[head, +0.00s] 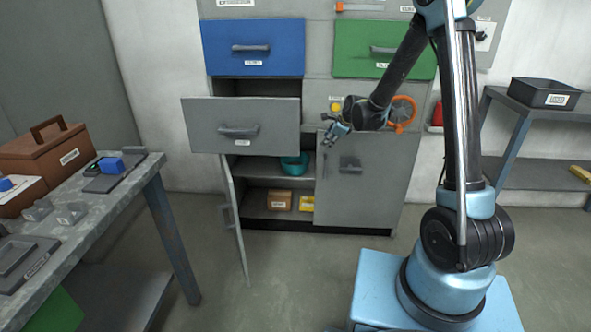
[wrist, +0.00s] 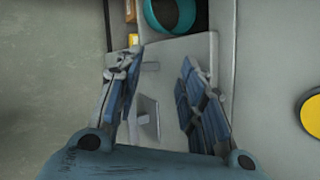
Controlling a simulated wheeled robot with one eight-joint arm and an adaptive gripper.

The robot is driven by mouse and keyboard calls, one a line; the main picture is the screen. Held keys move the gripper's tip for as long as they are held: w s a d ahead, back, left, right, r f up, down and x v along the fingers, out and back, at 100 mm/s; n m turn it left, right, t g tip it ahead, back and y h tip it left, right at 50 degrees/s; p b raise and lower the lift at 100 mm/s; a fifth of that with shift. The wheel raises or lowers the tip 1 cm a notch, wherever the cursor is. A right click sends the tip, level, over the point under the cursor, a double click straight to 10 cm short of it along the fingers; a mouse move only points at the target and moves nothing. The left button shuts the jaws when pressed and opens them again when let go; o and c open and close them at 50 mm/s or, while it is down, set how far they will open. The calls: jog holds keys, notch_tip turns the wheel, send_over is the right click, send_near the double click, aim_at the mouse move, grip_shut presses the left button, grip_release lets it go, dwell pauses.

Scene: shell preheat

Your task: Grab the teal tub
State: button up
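The teal tub (head: 291,168) sits on the upper inner shelf of the grey cabinet, partly hidden by the right door (head: 374,197). In the wrist view the tub (wrist: 153,18) shows at the top edge, beyond my fingertips and cut off by the frame. My gripper (head: 334,132) is in front of the cabinet, above and to the right of the tub, near the top of the right door. In the wrist view my gripper (wrist: 160,62) has its two fingers spread apart with nothing between them. It is apart from the tub.
The left door (head: 235,220) stands open toward me. A grey drawer (head: 205,120) is pulled out above the opening. A brown box (head: 279,200) and a yellow box (head: 306,204) are on the lower shelf. A workbench (head: 88,225) stands left; an orange wheel (head: 402,112) is behind my arm.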

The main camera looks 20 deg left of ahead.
jog(key=w+a+f+m+y, duration=0.2)
jog(key=w+a+f+m, duration=0.15)
jog(key=a+f, duration=0.85)
send_near(288, 168)
jog(key=shift+m, duration=0.45)
jog(key=x, duration=1)
jog(key=shift+w+a+r, duration=0.15)
jog(key=shift+w+a, duration=0.1)
jog(key=shift+w, duration=0.15)
grip_shut()
